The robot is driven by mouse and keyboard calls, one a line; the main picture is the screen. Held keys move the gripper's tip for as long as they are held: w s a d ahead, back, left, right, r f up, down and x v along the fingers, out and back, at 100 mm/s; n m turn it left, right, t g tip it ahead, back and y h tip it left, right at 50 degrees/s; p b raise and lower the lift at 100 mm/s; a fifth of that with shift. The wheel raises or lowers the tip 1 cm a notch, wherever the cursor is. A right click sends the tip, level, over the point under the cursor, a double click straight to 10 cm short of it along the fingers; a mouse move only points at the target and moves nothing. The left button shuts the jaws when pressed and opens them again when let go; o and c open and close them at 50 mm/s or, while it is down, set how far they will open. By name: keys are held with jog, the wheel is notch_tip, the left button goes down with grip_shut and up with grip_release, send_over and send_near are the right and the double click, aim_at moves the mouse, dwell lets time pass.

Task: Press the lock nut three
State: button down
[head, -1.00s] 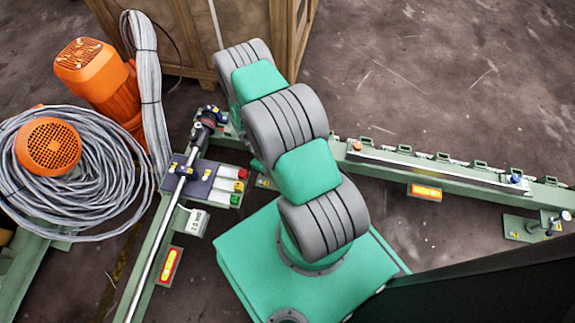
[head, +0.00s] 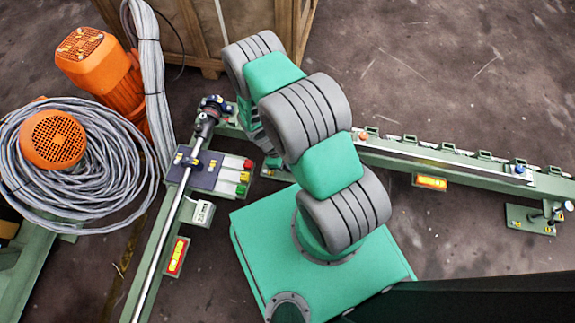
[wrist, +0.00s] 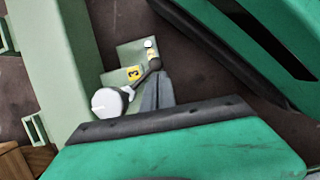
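In the wrist view, a small green bracket (wrist: 118,56) carries a yellow tag marked 3 (wrist: 135,73) and a second yellow tag (wrist: 151,54) above it. A white round-headed part (wrist: 109,101) sits beside the tag marked 3, with a dark ball-ended piece (wrist: 154,65) to its right. I cannot tell for sure which of these is lock nut three. My gripper (wrist: 157,78) shows as two grey fingers side by side, shut with nothing visible between them. Their tips are close to the dark piece; contact cannot be told. In the head view my arm hides the gripper.
In the head view, a green rail (head: 455,158) runs to the right and another (head: 150,262) runs down the left with a panel of coloured buttons (head: 233,176). Orange motors (head: 98,62), coiled cable (head: 35,195) and a wooden crate (head: 180,40) stand left and behind. Floor is clear upper right.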

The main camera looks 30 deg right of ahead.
jog(key=shift+s, duration=0.15)
jog(key=w+a+r+p, duration=0.1)
jog(key=w+a+r, duration=0.1)
jog(key=r, duration=0.3)
jog(key=w+a+r+p, duration=0.1)
jog(key=w+a+r, duration=0.1)
jog(key=a+r, duration=0.2)
jog(key=shift+w+r+p, duration=0.25)
jog(key=shift+r+p, duration=0.15)
jog(key=shift+r, duration=0.05)
